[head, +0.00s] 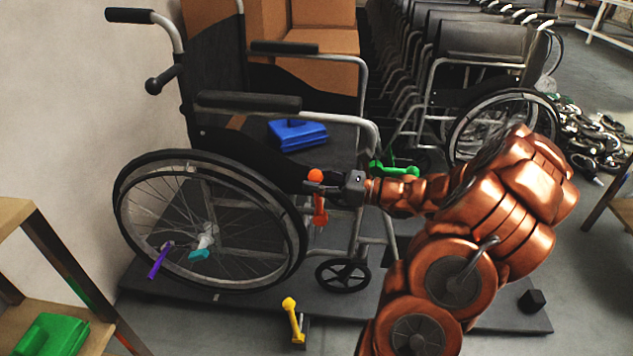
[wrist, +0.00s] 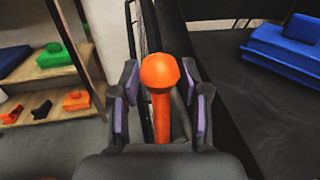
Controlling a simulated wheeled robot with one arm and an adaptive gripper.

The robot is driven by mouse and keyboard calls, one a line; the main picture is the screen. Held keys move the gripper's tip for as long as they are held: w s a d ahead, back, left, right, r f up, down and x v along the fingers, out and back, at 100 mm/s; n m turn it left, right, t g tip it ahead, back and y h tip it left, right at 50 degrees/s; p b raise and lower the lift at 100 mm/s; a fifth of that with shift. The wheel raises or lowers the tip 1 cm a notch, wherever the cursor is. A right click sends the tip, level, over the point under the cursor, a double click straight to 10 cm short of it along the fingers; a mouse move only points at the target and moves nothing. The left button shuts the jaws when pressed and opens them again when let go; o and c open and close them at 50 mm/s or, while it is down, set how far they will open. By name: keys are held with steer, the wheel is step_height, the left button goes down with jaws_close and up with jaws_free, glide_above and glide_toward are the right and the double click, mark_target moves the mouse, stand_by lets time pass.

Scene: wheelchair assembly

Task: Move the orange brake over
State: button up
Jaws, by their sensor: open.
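The orange brake (head: 320,207) is a lever with a round knob on top, standing at the front of the wheelchair (head: 245,105) beside its large wheel. In the wrist view the orange brake (wrist: 161,88) stands between my two fingers. My gripper (head: 315,187) is open around the brake just below the knob, with purple pads on both sides. A gap shows between the brake and the right pad (wrist: 201,118); on the left the pad also looks apart from it. The brake's lower end is hidden in the wrist view by my gripper's body.
A blue block (head: 297,134) lies on the wheelchair seat. A green lever (head: 393,169) is behind my wrist. A yellow lever (head: 293,319) stands in front of the dark platform (head: 180,294). Purple (head: 159,261) and teal (head: 199,254) parts are at the wheel. Shelves (head: 40,262) stand at left.

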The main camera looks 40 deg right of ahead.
steer(key=shift+c, duration=0.2)
jaws_close()
stand_by(0.4)
